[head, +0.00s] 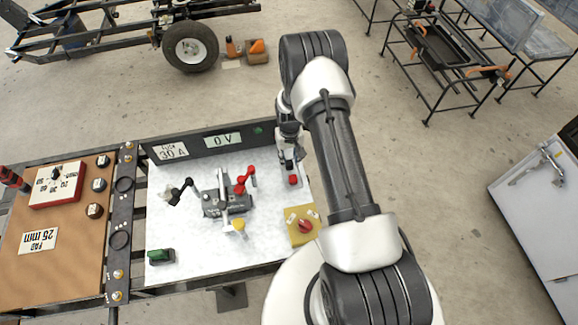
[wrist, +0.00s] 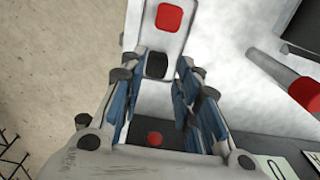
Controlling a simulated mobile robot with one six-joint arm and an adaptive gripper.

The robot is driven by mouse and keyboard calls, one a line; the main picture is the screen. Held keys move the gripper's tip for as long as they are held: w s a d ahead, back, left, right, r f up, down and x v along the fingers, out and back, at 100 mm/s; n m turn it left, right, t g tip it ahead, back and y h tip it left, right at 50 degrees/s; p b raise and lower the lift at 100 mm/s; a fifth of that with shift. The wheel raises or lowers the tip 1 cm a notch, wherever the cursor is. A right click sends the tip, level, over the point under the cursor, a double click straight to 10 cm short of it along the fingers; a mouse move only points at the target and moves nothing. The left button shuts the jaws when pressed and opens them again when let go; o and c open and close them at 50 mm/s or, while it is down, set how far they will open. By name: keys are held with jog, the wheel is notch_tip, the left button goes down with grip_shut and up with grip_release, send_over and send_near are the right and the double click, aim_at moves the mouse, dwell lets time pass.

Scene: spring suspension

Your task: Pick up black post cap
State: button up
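A black post cap (wrist: 157,65) shows in the wrist view on a pale strip, between the far ends of my two fingers. A red cap (wrist: 167,18) sits beyond it on the same strip; it also shows in the head view (head: 293,180). My gripper (wrist: 160,67) is open, its blue-sided fingers on either side of the black cap. I cannot tell whether they touch it. In the head view my gripper (head: 290,160) points down at the right edge of the white board, and it hides the black cap.
The white board (head: 185,235) carries a metal fixture (head: 225,200) with black and red handles, a green switch (head: 160,256) and a yellow box (head: 300,238) with a red knob. A dark upright panel (head: 195,145) stands along the back. Open floor lies behind.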

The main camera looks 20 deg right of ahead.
aim_at(290, 166)
jog(key=shift+d+f+b, duration=0.1)
jog(key=shift+f+b, duration=0.8)
jog(key=shift+f, duration=1.9)
jog(key=c, duration=0.4)
